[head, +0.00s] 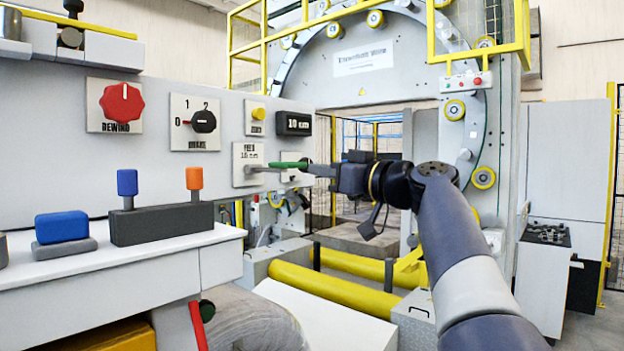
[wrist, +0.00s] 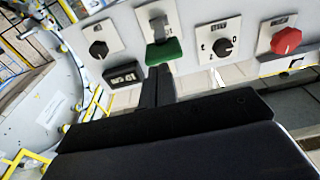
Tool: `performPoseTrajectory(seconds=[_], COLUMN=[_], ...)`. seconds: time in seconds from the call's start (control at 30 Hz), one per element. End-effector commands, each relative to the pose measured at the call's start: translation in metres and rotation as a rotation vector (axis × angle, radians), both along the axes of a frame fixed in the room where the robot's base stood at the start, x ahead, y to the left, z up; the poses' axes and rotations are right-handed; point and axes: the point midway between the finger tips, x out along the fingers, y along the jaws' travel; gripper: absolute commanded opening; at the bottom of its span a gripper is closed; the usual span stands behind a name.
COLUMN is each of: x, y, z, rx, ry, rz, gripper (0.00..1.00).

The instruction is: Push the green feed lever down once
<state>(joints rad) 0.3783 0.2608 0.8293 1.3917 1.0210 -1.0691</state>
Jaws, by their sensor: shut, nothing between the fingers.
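The feed lever has a green handle (head: 287,164) on a grey stem that sticks out roughly level from the white "FEED 10 cm" plate (head: 247,153). The green handle also shows in the wrist view (wrist: 165,52), just beyond my fingertips. My gripper (head: 312,169) is shut and empty, its fingers pointing left toward the panel at the handle's outer end.
The panel also carries a red rewind knob (head: 122,101), a black brake knob (head: 204,121), a yellow button (head: 258,114) and a "10 cm" display (head: 293,123). Below is a white shelf with a blue block (head: 62,227) and a dark tool holder (head: 162,223). Yellow rollers (head: 335,289) lie lower right.

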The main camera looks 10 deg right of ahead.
Motion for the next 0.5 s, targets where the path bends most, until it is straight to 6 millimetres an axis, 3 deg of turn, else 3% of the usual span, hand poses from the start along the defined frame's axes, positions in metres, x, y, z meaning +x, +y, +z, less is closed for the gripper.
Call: performPoseTrajectory(seconds=[0.2, 0.5], x=[-0.036, -0.051], y=[-0.025, -0.035], z=[-0.008, -0.009], rx=[-0.001, 0.000], ry=[-0.005, -0.006], rz=[-0.002, 0.002], gripper=[0.00, 0.00])
